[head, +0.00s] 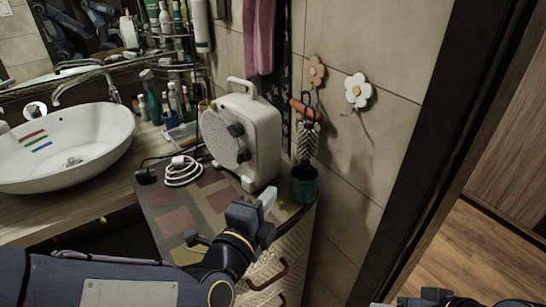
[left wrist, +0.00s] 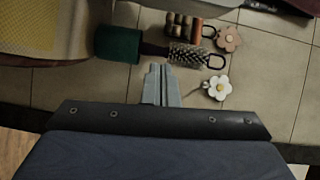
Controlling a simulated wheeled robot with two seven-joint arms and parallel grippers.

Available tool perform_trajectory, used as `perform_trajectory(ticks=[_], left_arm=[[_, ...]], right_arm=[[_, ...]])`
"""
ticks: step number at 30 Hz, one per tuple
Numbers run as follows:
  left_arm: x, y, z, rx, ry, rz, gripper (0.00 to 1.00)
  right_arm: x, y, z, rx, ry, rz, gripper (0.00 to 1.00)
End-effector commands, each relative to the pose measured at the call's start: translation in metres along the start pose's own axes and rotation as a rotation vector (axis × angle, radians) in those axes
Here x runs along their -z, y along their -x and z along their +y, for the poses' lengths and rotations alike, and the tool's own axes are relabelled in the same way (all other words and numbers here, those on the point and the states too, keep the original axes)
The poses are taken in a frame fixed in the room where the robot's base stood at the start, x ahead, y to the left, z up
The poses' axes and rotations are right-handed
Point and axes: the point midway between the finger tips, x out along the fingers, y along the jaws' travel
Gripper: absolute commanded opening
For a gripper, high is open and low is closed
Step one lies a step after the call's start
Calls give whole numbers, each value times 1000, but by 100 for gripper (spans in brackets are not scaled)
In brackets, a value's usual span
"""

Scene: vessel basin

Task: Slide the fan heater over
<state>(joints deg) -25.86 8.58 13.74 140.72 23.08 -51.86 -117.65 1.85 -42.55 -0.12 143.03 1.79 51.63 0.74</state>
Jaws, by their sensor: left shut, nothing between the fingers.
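The fan heater (head: 258,140) is a cream, boxy unit with a round grille, dark knobs and a top handle. It stands upright on the patterned top of the cabinet (head: 165,215), against the tiled wall. My left gripper (head: 266,200) is shut and empty, just in front of the heater's lower right side, near the cabinet's edge. I cannot tell whether it touches the heater. Its closed fingers show in the left wrist view (left wrist: 159,82). Part of my right arm shows at the bottom right of the head view; its fingers are not clear.
A green cup (head: 304,184) with a brush (head: 308,138) stands right of the heater. A coiled white cord (head: 183,172) lies to its left. Bottles and a white basin (head: 70,145) are further left. Flower hooks (head: 358,91) hang on the wall.

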Motion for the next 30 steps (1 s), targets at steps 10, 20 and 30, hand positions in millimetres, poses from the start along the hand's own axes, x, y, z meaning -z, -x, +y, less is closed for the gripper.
perform_trajectory(ticks=[10,20,30], left_arm=[[4,-36,-5,33,-83,-16,0],[2,-106,-7,32,-80,-16,0],[-35,-111,-11,35,-81,-16,0]], right_arm=[[2,4,-2,0,0,0,53],[6,12,-6,0,0,0,53],[9,18,-8,0,0,0,53]])
